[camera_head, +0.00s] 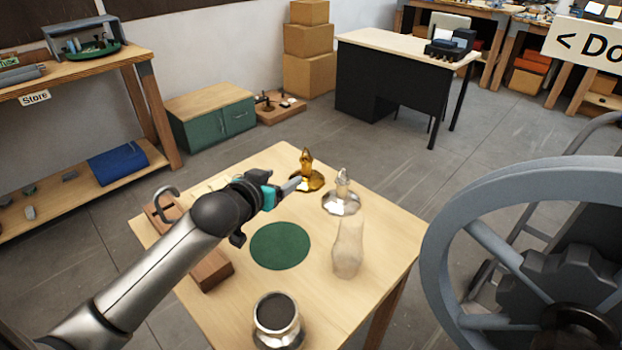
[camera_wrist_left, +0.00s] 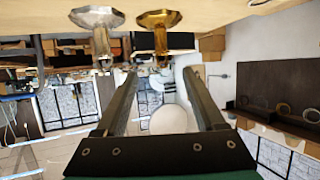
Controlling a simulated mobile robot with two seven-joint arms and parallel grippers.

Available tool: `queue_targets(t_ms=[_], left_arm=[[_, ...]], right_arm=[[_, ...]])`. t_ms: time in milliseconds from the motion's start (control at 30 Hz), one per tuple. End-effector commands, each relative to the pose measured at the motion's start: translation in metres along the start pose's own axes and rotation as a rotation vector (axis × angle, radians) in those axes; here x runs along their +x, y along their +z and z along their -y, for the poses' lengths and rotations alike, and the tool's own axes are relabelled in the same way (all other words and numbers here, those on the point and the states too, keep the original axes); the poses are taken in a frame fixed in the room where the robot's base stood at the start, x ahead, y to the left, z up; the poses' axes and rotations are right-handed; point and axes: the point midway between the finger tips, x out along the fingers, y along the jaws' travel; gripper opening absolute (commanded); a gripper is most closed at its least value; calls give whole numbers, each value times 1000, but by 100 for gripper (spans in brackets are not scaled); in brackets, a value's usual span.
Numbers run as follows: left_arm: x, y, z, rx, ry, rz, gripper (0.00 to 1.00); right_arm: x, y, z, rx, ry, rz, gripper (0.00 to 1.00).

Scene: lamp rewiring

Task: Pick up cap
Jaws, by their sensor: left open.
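Two shiny pieces with flared bases and narrow upright tops stand on the wooden table (camera_head: 318,303): a gold one (camera_head: 308,180) and a silver one (camera_head: 341,203). I cannot tell which thing is the cap. In the left wrist view, which is upside down, the gold piece (camera_wrist_left: 158,20) and the silver piece (camera_wrist_left: 97,17) show at the top edge. My left gripper (camera_head: 294,184) is open and empty, just left of the gold piece; its fingers (camera_wrist_left: 163,85) show spread in the left wrist view. The right gripper is not in view.
A flat green disc (camera_head: 280,246) lies mid-table. A metal jar (camera_head: 277,320) stands at the front. Brown wooden blocks (camera_head: 212,270) lie partly behind my left arm. A large grey wheel (camera_head: 437,240) fills the right.

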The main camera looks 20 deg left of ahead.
Motion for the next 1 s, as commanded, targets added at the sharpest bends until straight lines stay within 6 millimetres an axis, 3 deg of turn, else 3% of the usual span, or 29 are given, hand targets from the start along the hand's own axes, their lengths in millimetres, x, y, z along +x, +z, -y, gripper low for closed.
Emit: queue_targets(t_ms=[200, 600, 1000], left_arm=[[30, 0, 0, -1, 0, -1, 71], [85, 0, 0, -1, 0, 0, 71], [107, 1, 1, -1, 0, 1, 71]], right_arm=[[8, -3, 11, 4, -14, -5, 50], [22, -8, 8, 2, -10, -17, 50], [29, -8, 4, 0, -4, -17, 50]])
